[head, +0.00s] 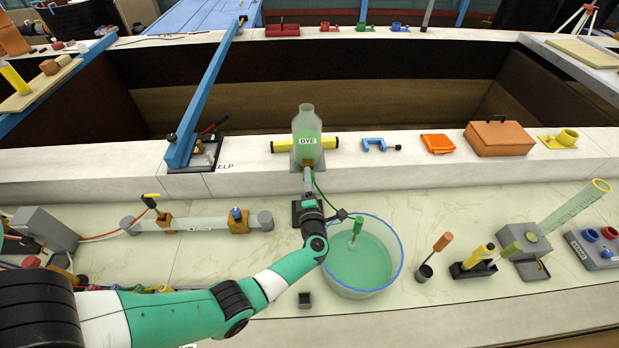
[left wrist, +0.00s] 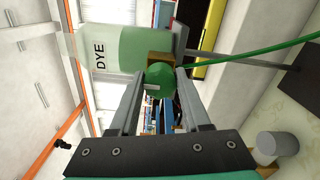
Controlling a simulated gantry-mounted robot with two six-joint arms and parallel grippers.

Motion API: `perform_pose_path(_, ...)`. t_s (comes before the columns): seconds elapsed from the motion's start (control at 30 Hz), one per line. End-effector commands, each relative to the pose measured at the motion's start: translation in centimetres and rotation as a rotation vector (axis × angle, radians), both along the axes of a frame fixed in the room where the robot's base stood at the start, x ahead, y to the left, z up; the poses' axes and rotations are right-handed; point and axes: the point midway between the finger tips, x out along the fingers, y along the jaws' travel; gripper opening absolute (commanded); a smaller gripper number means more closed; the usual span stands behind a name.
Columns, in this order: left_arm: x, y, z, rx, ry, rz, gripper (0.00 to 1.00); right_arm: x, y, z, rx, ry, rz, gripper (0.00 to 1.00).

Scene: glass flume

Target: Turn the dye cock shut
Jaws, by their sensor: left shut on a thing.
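The dye cock is a round green knob (left wrist: 159,80) in front of a brass block (left wrist: 160,58) at the bottle's base. My left gripper (head: 308,170) reaches up to the bottle's base. In the left wrist view its two fingers (left wrist: 158,84) are shut on the green knob, one on each side. A pale mark shows on the knob's face. My right gripper is not in view.
A green tube (left wrist: 270,54) runs from the cock; in the head view it leads towards a clear basin (head: 362,275) of green liquid, right of my left forearm. A yellow level (head: 285,146) lies behind the bottle. A blue clamp (head: 378,145) lies to its right.

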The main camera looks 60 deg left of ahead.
Motion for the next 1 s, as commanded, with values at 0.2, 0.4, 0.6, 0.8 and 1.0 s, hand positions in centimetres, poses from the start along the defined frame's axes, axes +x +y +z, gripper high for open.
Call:
perform_pose_path(0.2,0.02,0.00,0.07,0.014,0.031,0.000,0.00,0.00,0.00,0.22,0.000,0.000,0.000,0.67)
perform_pose_path(0.4,0.02,0.00,0.03,0.016,0.034,0.000,0.00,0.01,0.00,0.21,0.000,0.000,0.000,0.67)
perform_pose_path(0.6,0.02,0.00,0.03,0.015,0.033,0.000,0.53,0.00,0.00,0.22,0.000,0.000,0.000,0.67)
perform_pose_path(0.8,0.00,0.00,0.01,0.015,0.032,0.000,0.77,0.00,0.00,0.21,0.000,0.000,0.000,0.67)
perform_pose_path(1.0,-0.01,-0.02,0.00,0.014,0.032,0.000,0.77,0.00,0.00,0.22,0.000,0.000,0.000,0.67)
